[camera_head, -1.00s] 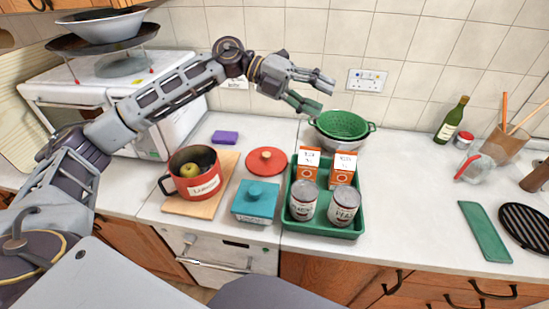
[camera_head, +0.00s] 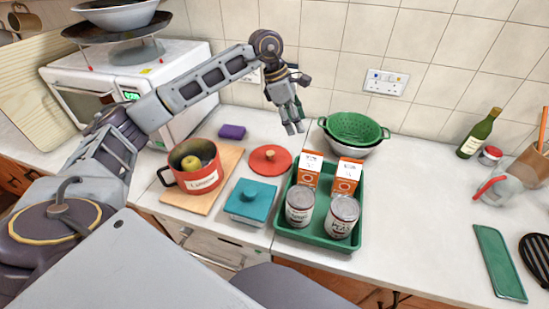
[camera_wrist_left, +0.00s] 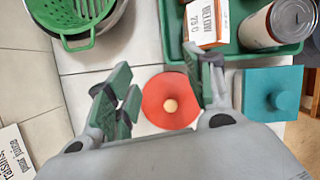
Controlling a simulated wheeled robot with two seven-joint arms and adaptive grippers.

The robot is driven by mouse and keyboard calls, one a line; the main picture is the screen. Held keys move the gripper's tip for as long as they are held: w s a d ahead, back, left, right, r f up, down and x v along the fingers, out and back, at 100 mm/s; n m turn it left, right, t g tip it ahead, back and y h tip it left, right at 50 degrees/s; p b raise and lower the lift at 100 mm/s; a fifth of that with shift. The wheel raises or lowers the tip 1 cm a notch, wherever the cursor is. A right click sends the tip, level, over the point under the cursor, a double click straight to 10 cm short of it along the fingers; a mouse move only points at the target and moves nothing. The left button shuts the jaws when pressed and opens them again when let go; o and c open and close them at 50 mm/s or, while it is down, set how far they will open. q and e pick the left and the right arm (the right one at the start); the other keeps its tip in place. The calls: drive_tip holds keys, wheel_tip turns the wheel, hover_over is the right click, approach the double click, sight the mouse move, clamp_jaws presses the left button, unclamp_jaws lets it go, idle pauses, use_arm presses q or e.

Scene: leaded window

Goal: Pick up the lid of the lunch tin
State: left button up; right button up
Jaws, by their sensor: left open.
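The red lid (camera_head: 270,160) lies flat on the white counter, behind the teal box and left of the green tray. In the left wrist view the lid (camera_wrist_left: 158,112) shows a pale round knob and lies below, between the fingers. The red tin (camera_head: 194,177) with a white label stands uncovered on a wooden board, with an apple inside. My left gripper (camera_head: 295,129) points down, open and empty, above the counter near the lid; its fingers (camera_wrist_left: 165,75) also show in the left wrist view. My right gripper is not in view.
A teal lidded box (camera_head: 250,201) stands in front of the lid. The green tray (camera_head: 282,228) holds cans and cartons. A green colander (camera_head: 352,128) in a bowl stands behind the tray. A purple sponge (camera_head: 232,131) lies at the back. The counter right of the tray has free room.

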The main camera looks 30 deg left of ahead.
use_arm(q)
drive_tip(key=s+a+f+m+g+y, duration=0.1)
drive_tip(key=s+a+m+y, duration=0.1)
drive_tip(key=a+m+y, duration=0.2)
drive_tip(key=a+m, duration=0.3)
drive_tip(key=m, duration=0.4)
drive_tip(key=shift+s+a+f+g, duration=0.25)
drive_tip(key=shift+a+f+g, duration=0.05)
drive_tip(key=shift+a, duration=0.1)
hover_over(269, 153)
drive_tip(key=shift+f+p, duration=0.3)
drive_tip(key=shift+f, duration=4.05)
drive_tip(key=shift+f, duration=0.1)
